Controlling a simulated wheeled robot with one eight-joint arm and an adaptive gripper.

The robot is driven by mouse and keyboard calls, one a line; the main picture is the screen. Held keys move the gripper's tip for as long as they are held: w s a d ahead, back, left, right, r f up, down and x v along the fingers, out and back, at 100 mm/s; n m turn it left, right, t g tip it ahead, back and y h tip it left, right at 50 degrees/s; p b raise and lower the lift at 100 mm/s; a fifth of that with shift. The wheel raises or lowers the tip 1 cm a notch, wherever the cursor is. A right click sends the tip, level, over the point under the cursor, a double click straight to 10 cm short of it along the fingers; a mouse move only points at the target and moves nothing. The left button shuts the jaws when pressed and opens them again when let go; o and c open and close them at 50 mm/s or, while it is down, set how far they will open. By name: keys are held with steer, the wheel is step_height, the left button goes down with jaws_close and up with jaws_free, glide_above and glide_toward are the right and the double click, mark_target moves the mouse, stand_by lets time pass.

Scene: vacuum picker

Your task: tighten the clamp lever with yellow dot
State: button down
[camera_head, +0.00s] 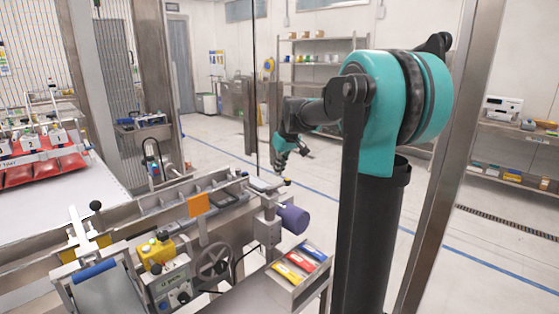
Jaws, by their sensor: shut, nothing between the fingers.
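I cannot make out a yellow dot on any lever at this size. A lever with a black ball knob (95,206) stands up at the left end of the metal machine, beside a pale cross-shaped metal piece (78,228) with yellow marks near its base. Another small dark knob (162,235) sits by a yellow box (157,252) on the machine's front. My gripper (281,172) is shut and empty. It hangs small and far off beyond the machine's right end, apart from these levers. Its fingertips are hard to make out.
The machine's long metal trough (205,192) runs left to right. A handwheel (213,262), a purple cylinder (292,218) and a tray with coloured packs (300,265) stand at its front.

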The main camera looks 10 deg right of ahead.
steer(key=shift+s+d+f, duration=0.1)
steer(key=shift+s+d, duration=0.2)
steer(key=shift+s, duration=0.4)
steer(key=shift+s+d+f, duration=0.1)
steer(key=shift+s+d, duration=0.2)
steer(key=shift+s, duration=0.4)
steer(key=shift+s+d+m, duration=0.3)
steer(key=shift+d+m, duration=0.05)
steer(key=shift+m, duration=0.25)
steer(key=shift+s+d+m+h, duration=0.35)
steer(key=shift+s+m, duration=0.15)
steer(key=shift+m, duration=0.2)
steer(key=shift+s+d+m+h, duration=0.3)
steer(key=shift+s+m, duration=0.15)
steer(key=shift+m, duration=0.25)
steer(key=s+a+m+g+h, duration=0.1)
steer(key=s+m+h, duration=0.2)
steer(key=s+m, duration=0.7)
steer(key=shift+s+a+m, duration=0.2)
steer(key=shift+s+m, duration=0.05)
steer(key=shift+m, duration=0.55)
steer(key=shift+s+h, duration=0.1)
steer(key=shift+h, duration=0.15)
